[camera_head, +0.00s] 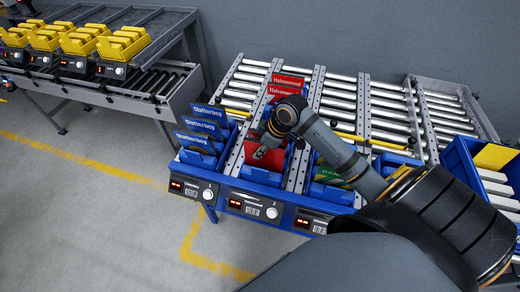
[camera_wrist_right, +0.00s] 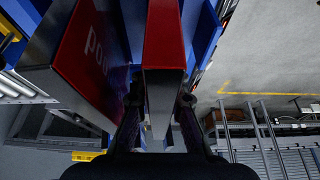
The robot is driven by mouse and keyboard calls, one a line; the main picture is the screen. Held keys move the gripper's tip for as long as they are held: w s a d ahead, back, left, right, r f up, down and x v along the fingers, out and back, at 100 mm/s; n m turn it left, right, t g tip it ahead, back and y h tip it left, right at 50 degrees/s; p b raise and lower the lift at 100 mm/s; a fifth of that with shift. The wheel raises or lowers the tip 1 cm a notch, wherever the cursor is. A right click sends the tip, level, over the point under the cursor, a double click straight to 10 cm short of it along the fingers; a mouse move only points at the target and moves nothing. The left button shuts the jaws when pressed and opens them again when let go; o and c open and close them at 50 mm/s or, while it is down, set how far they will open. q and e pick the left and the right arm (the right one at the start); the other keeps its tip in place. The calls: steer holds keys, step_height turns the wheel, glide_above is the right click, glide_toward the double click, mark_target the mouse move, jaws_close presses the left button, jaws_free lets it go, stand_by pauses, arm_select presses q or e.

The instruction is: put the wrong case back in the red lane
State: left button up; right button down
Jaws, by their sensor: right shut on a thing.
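My right gripper (camera_head: 262,143) is over the front end of the middle lane of the blue-fronted roller rack. It is shut on a red case (camera_head: 264,155). In the right wrist view the fingers of the gripper (camera_wrist_right: 160,101) press on both sides of the red case (camera_wrist_right: 164,45). Another case with a red face and white letters (camera_wrist_right: 90,60) stands close on the left there. Farther back in the middle lane are red cases (camera_head: 285,80). Blue cases (camera_head: 205,128) fill the lane to the left. A green case (camera_head: 326,172) shows partly behind my arm. My left gripper is not in view.
Small displays with knobs (camera_head: 248,207) line the rack's front edge. Bare roller lanes (camera_head: 390,105) lie to the right, and a blue bin (camera_head: 468,165) stands at the far right. Another rack holds yellow bins (camera_head: 90,40) at upper left. The floor in front is clear.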

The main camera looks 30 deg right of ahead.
mark_target(256, 141)
stand_by(0.3)
steer(key=c, duration=0.9)
jaws_free()
steer(key=shift+r, duration=0.15)
step_height(256, 141, up, 8)
steer(key=p, duration=0.8)
steer(key=shift+p, duration=0.4)
